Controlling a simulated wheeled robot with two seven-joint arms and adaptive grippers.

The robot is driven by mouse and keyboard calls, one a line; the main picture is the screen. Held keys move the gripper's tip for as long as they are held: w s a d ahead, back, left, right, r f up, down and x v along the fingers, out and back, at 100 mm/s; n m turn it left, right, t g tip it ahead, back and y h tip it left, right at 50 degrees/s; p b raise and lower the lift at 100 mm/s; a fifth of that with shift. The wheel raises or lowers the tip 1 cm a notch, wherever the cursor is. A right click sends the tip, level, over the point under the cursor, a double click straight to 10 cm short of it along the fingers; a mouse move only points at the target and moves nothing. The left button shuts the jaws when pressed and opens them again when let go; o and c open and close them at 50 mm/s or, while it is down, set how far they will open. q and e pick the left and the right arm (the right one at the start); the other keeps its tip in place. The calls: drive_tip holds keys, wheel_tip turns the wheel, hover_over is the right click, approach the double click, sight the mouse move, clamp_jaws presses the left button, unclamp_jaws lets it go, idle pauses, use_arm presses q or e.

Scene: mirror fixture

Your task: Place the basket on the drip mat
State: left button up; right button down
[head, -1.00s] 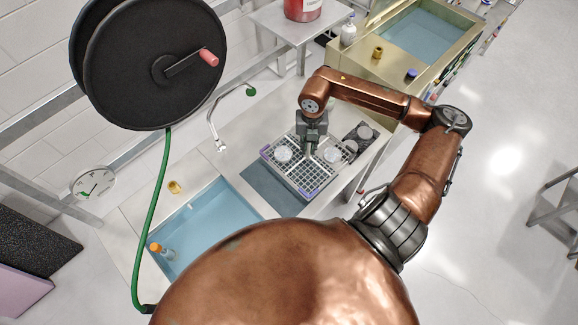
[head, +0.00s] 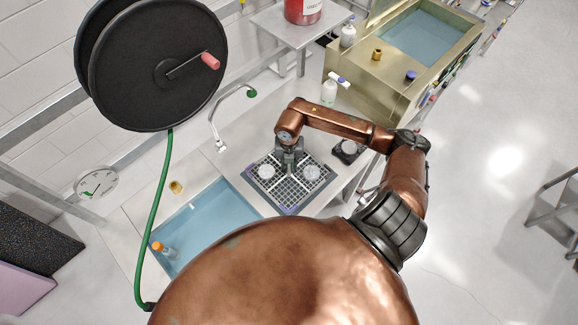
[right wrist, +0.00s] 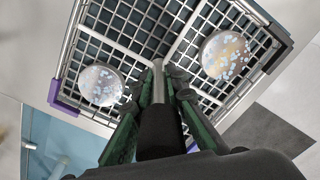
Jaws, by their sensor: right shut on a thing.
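The basket (head: 290,193) is a wire grid tray with purple corner pieces, carrying two round pale discs. It lies over the drip mat on the counter beside the blue basin. The dark mat (right wrist: 102,48) shows through the grid in the right wrist view and is mostly covered. I cannot tell whether the basket touches it. My right gripper (head: 291,172) is above the basket's middle. In the right wrist view its fingers (right wrist: 158,85) are shut on the upright handle bar of the basket (right wrist: 190,35). My left gripper is not in view.
The blue basin (head: 212,218) lies left of the basket, with a faucet (head: 217,135) behind. A dark holder with a pale disc (head: 349,150) stands right of the basket. A white bottle (head: 329,91) stands behind. A large black reel (head: 150,65) hangs at upper left.

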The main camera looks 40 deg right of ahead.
drive_tip(key=c, duration=1.9)
unclamp_jaws()
drive_tip(key=shift+c, duration=0.2)
drive_tip(key=shift+r, duration=0.1)
wheel_tip(320, 180, up, 12)
drive_tip(key=shift+f+b, duration=0.1)
drive_tip(key=shift+b, duration=0.4)
